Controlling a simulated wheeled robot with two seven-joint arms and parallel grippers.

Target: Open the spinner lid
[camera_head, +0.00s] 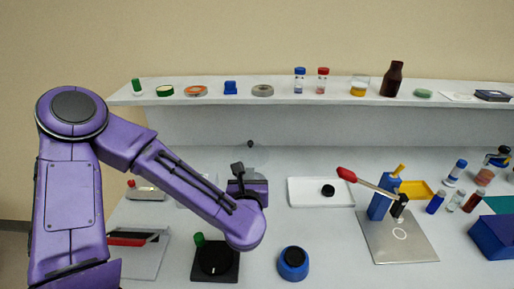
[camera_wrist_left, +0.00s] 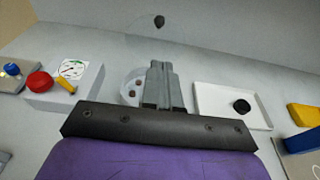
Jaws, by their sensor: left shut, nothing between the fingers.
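The spinner lid (camera_head: 257,155) is a clear, faint disc with a small black knob, behind my left gripper in the head view. In the left wrist view the lid (camera_wrist_left: 178,26) is at the top, beyond the fingertips, and appears to stand up behind a pale round rotor (camera_wrist_left: 130,86) with brown spots. My left gripper (camera_head: 238,167) is shut and empty, its fingers together over the rotor area in the left wrist view (camera_wrist_left: 158,64). The fingertips appear apart from the knob. The spinner body is mostly hidden by my gripper. My right gripper is out of view.
A white tray (camera_head: 307,199) with a black cap lies to the right. A white box with a dial (camera_wrist_left: 76,84) and red knob stands left in the wrist view. A blue round pot (camera_head: 293,271) is in front. A shelf (camera_head: 300,101) with bottles runs behind.

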